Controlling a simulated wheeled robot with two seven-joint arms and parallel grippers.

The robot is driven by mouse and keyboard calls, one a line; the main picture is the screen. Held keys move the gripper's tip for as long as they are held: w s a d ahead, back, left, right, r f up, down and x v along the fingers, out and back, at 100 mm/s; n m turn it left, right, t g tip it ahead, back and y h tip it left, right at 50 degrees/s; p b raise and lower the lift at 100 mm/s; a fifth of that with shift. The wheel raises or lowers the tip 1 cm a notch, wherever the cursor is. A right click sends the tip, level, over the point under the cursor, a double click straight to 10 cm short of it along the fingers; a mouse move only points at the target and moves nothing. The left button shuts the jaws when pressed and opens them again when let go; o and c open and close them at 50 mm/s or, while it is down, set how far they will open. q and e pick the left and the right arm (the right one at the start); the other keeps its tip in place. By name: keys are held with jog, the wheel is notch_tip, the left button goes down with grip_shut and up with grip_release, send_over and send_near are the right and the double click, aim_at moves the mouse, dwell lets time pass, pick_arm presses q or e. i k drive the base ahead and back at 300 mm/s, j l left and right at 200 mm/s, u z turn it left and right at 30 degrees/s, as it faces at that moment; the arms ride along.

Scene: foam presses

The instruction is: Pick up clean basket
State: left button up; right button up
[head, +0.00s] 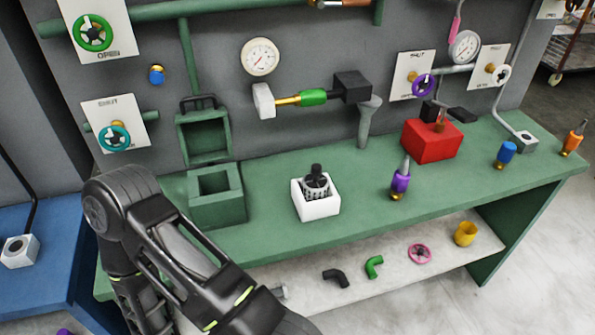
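A small basket (316,188), patterned dark and light with a black knob on top, sits upright in a white square holder (318,209) on the green workbench. It looks like the clean basket, but its fine detail is too small to tell. My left arm comes in from the left and runs down past the bench front, out of the bottom edge. Its gripper is outside the picture. My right gripper and arm are not in view. No gripper is seen touching the basket.
An open green box (217,211) stands left of the holder. A purple-handled tool (400,183) and a red box (431,143) stand to its right. The bench (360,196) is bare between them. Fittings lie on the lower shelf (330,305). A gauge (260,57) hangs behind.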

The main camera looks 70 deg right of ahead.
aim_at(315, 184)
jog(key=z, duration=2.65)
jog(key=i+j, duration=0.05)
